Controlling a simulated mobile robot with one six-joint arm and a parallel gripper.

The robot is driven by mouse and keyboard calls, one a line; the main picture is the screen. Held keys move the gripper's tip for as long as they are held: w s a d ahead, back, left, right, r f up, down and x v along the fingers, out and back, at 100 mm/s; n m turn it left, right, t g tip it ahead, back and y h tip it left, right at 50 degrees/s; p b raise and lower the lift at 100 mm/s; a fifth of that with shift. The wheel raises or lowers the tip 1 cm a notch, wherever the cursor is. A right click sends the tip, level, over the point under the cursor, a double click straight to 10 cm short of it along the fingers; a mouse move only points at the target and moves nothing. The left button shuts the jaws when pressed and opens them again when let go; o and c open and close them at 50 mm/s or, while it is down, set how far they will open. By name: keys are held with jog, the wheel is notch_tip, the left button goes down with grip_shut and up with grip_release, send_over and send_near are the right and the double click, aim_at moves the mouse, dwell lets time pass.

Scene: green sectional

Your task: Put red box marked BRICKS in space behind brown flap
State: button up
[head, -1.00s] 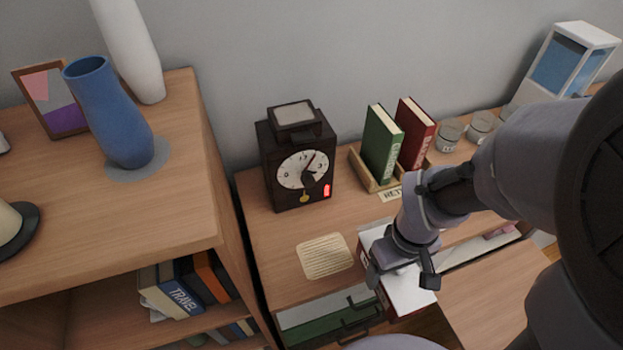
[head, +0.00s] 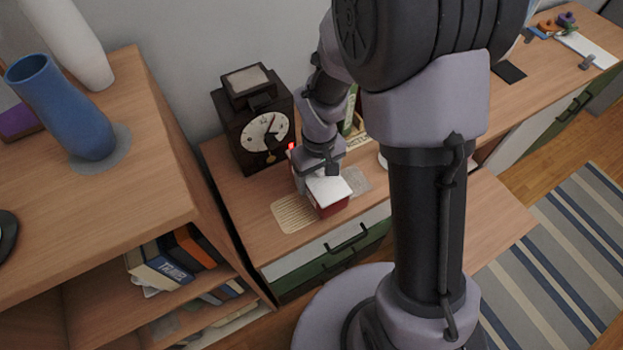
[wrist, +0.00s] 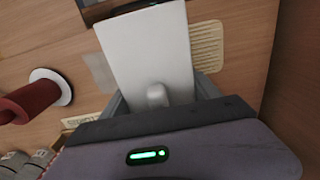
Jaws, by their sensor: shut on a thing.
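The red box (head: 329,208) has a white top and red sides; its BRICKS marking cannot be read from here. My gripper (head: 319,171) is shut on it, over the sideboard top near the clock. I cannot tell whether the box touches the wood. In the wrist view the box's white face (wrist: 150,50) sits between the fingers of my gripper (wrist: 160,98). The brown flap (head: 496,216) sticks out low from the sideboard front, right of my column, and looks lowered. The space behind it is mostly hidden by my arm and column.
A dark clock (head: 255,118) stands behind the box. A woven mat (head: 297,214) and a grey patch (head: 357,181) lie beside it. A taller shelf unit (head: 150,190) with a blue vase (head: 62,108) is on the left. A dark red object (wrist: 28,102) lies left in the wrist view.

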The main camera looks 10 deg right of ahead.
jog(key=shift+w+a+f, duration=0.1)
jog(key=shift+w+a, duration=0.15)
jog(key=shift+w, duration=0.25)
jog(key=shift+w+a, duration=0.25)
jog(key=shift+w, duration=0.25)
notch_tip(320, 180, down, 4)
jog(key=shift+r+b, duration=0.15)
jog(key=shift+b, duration=1.05)
jog(key=shift+r, duration=0.1)
jog(key=o, duration=1.7)
jog(key=shift+o, duration=0.2)
